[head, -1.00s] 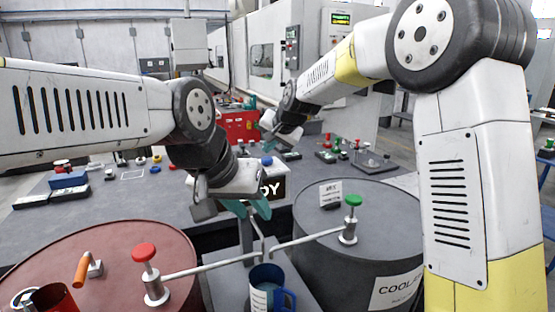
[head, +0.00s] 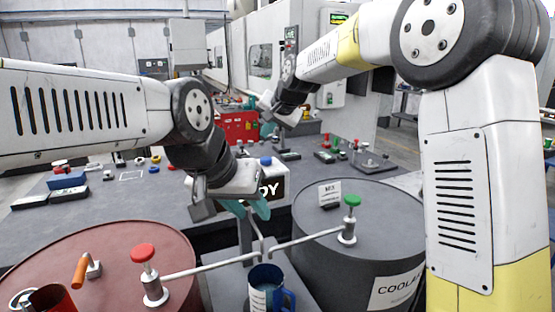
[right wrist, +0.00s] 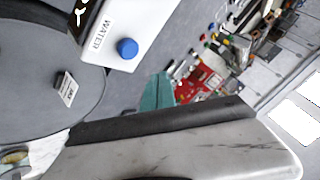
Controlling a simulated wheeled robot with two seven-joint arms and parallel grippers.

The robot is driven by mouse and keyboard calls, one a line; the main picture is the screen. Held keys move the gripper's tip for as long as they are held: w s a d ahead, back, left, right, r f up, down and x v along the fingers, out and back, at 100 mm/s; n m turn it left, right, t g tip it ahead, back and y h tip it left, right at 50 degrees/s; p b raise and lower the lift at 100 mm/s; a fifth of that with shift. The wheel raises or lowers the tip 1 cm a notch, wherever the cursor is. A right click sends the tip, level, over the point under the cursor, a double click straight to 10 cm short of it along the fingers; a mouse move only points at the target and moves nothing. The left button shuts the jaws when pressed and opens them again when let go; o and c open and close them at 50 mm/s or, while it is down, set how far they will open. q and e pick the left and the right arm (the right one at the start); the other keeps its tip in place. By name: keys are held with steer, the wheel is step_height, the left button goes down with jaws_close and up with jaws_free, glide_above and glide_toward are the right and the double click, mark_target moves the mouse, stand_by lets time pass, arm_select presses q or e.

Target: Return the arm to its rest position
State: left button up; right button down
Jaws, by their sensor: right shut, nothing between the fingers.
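My right arm is raised at the right of the head view, its forearm reaching over the far part of the table. Its gripper (head: 267,112) is small and partly hidden there. In the right wrist view the teal fingers (right wrist: 157,92) are together and empty, with a white box marked WATER with a blue button (right wrist: 127,48) beyond. My left gripper (head: 246,208) hangs empty above the gap between the two barrels, teal fingers down. Whether its fingers are apart is unclear.
A red barrel (head: 105,245) with a red-knobbed valve (head: 146,268) stands front left. A dark coolant barrel (head: 385,215) with a green-knobbed valve (head: 349,215) stands right. A blue jug (head: 268,285) sits between them. Small parts and a red box (head: 239,127) are on the grey table (head: 135,205).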

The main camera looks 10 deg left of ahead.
steer(key=s+d+n+h, duration=0.1)
steer(key=s+d, duration=0.9)
steer(key=d, duration=0.4)
steer(key=s+d+h, duration=0.1)
steer(key=s+d, duration=1)
steer(key=d, duration=0.2)
steer(key=s+d+f+h, duration=0.1)
steer(key=s+d+f, duration=0.1)
steer(key=s, duration=0.3)
steer(key=s+d+f, duration=0.3)
steer(key=s, duration=0.3)
steer(key=shift+s+d+f+n+g+h, duration=0.15)
steer(key=shift+d+f+n+g+h, duration=0.15)
steer(key=shift+g+h, duration=0.1)
arm_select(q)
jaws_close()
